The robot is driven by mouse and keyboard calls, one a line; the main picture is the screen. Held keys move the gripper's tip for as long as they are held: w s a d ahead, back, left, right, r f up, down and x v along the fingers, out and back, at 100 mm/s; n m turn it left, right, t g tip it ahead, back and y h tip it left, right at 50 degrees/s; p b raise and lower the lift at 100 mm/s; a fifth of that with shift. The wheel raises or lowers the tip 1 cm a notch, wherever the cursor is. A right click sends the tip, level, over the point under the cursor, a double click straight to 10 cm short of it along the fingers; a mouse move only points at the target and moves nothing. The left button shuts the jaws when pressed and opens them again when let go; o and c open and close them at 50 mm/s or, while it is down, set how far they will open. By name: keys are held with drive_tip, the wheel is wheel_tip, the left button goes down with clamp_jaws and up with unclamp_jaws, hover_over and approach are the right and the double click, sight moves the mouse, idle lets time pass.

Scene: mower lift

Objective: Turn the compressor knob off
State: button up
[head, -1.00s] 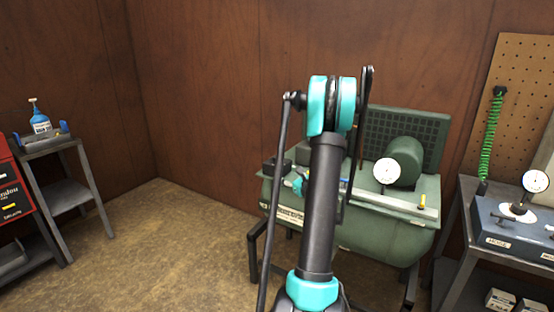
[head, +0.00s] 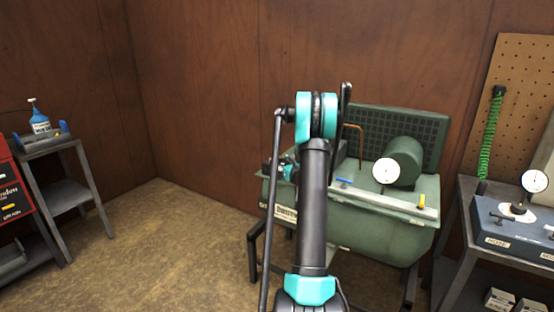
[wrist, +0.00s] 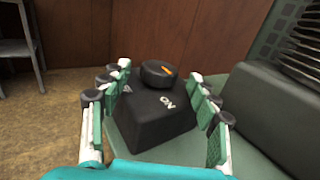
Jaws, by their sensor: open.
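The compressor (head: 385,237) is a green tank unit against the wall, right of centre in the head view. In the wrist view its round black knob (wrist: 156,76) with an orange mark sits on a black box (wrist: 150,118). White "ON" lettering shows on the box's top. My gripper (wrist: 160,88) is open, with its fingers on either side of the box and knob. I see no clear contact with the knob. In the head view my gripper (head: 285,170) is at the compressor's left end, partly behind my arm, and the knob cannot be made out.
A white gauge (head: 386,171), a blue lever (head: 344,182) and a yellow lever (head: 421,201) stand on the compressor top. A bench with a blue-grey box (head: 510,235) is at the right. A small stand with a blue bottle (head: 38,120) is at the left. Floor between is clear.

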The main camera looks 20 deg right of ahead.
sight(279, 159)
drive_tip(key=shift+w+a, duration=0.15)
drive_tip(key=shift+w, duration=1.75)
drive_tip(key=shift+c, duration=0.3)
drive_tip(key=c, duration=1.1)
